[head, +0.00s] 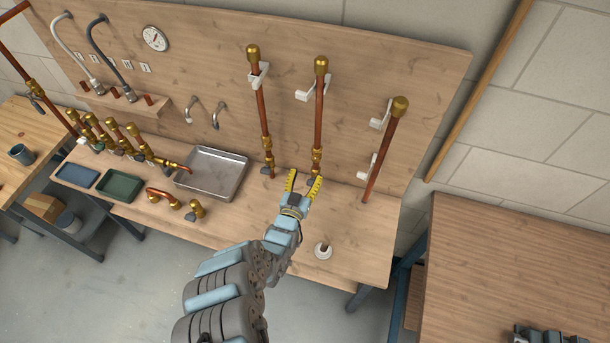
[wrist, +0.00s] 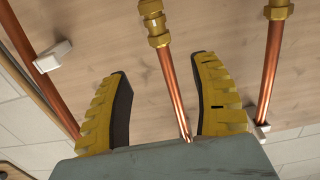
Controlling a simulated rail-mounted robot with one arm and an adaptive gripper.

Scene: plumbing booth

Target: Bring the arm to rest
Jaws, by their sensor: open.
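My gripper (head: 303,184) is in front of the booth's back panel, above the bench top, with its yellow fingers spread. In the wrist view both fingers (wrist: 163,78) stand wide apart with dark inner pads and nothing held between them. The middle upright copper pipe (head: 319,110), with brass fittings, is close to the fingertips in the head view. In the wrist view a copper pipe (wrist: 174,90) with a brass fitting shows in the gap between the fingers, behind them. I cannot tell how far it is from the fingers. My arm reaches up from the bottom of the head view.
Other upright pipes stand at left (head: 263,110) and right (head: 385,150), near white clips. A metal tray (head: 212,174), brass valves (head: 197,210) and a white round flange (head: 323,250) are on the bench. A wooden table (head: 510,265) stands at right.

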